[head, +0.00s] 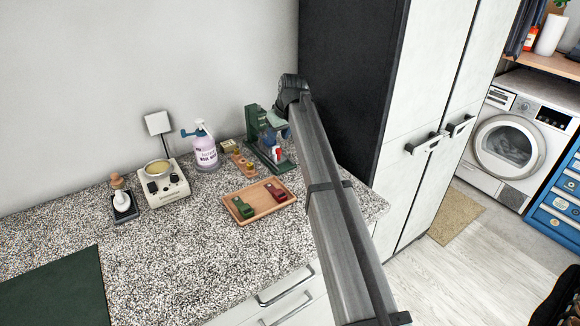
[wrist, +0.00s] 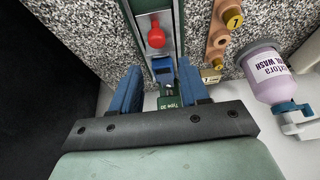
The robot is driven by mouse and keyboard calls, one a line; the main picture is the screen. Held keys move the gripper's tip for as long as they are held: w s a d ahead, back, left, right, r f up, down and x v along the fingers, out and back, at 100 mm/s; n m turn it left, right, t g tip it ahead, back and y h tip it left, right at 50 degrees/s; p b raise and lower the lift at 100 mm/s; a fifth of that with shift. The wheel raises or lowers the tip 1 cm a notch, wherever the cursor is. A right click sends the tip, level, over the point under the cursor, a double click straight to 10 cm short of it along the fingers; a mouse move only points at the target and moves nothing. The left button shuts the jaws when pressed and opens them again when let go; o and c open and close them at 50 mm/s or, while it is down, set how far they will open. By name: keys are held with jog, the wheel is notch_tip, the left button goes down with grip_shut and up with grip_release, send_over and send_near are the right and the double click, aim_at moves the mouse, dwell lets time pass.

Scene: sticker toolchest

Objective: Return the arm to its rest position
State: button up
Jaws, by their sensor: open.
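My arm (head: 335,200) reaches from the lower right up to the back of the counter. My gripper (head: 268,137) is at its far end, by a green bench device (head: 253,125) beside the dark cabinet. In the wrist view my gripper (wrist: 160,76) has its two blue fingers apart. The green device (wrist: 172,101), marked "Type 30", lies below and between them, with a red knob (wrist: 156,36) and a blue block on it. The fingers appear clear of the block on both sides; whether they touch the device I cannot tell.
A wooden tray (head: 238,211) with a green and a red piece is in front. A lotion bottle (head: 205,153), also in the wrist view (wrist: 268,75), stands left, with a wooden holder (head: 243,164) between. The tall cabinet (head: 345,80) is close on the right.

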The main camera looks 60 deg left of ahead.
dwell(0.4)
